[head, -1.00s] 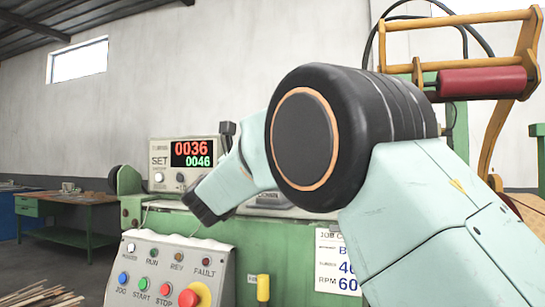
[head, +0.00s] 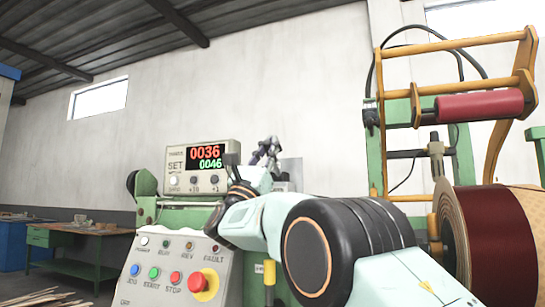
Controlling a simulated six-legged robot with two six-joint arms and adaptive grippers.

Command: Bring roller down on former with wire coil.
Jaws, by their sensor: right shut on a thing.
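The dark red roller (head: 480,106) hangs in an orange swing frame (head: 530,70) at the upper right. It is raised clear above the former with the wire coil (head: 497,243), a dark red winding beside a tan flange at the right edge. My right arm crosses the lower middle and bends back at its wrist. My right gripper (head: 268,152) is small and grey above the control box, well left of the roller. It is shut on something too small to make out. My left gripper is not in view.
A green machine carries a counter box (head: 203,168) reading 0036 and 0046. A sloped button panel (head: 172,270) with a red stop knob stands in front. A green post (head: 462,160) and a black hose stand near the roller frame. A green workbench (head: 75,245) is far left.

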